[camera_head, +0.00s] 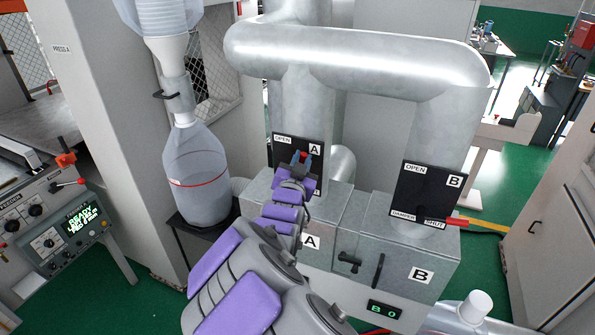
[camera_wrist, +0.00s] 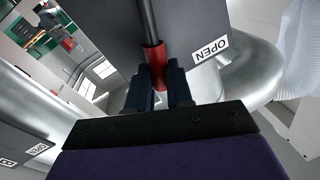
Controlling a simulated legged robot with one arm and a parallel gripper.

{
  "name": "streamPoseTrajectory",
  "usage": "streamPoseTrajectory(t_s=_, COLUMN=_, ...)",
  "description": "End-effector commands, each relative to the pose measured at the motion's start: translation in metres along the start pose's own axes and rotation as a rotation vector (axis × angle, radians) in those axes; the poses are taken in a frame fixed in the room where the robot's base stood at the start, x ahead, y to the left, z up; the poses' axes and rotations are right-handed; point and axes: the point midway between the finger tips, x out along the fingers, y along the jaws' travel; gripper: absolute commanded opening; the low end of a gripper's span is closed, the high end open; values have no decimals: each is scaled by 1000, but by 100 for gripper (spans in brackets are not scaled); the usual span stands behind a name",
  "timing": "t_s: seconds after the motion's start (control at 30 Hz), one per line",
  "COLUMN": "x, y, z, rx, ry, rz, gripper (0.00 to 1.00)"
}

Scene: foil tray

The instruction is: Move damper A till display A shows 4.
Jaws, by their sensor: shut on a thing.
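The damper A plate (camera_head: 314,147) is black, marked OPEN and A, on the left duct. My gripper (camera_head: 301,160) is in front of it in the head view, covering much of its lower part. In the wrist view, my gripper's two dark fingers (camera_wrist: 160,90) are shut on the red handle of damper A (camera_wrist: 154,58), which sits on a grey rod. The OPEN label (camera_wrist: 210,48) is right of the handle there. Display A is not visible; my arm covers the area below box A (camera_head: 311,241).
The damper B plate (camera_head: 428,195) stands to the right, its red handle (camera_head: 450,221) by the SHUT label. Display B (camera_head: 384,309) reads 0. A clear collection bag (camera_head: 197,180) hangs close to the left of my arm. Thick ducts (camera_head: 365,62) run above.

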Motion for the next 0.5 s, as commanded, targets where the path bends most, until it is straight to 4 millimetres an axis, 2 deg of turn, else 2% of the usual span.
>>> streamPoseTrajectory(t_s=0.03, x=-1, y=2, z=5, rx=14, ry=-1, rz=0, gripper=0)
streamPoseTrajectory(t_s=0.5, x=-2, y=4, z=3, rx=41, ry=1, rz=-1, gripper=0)
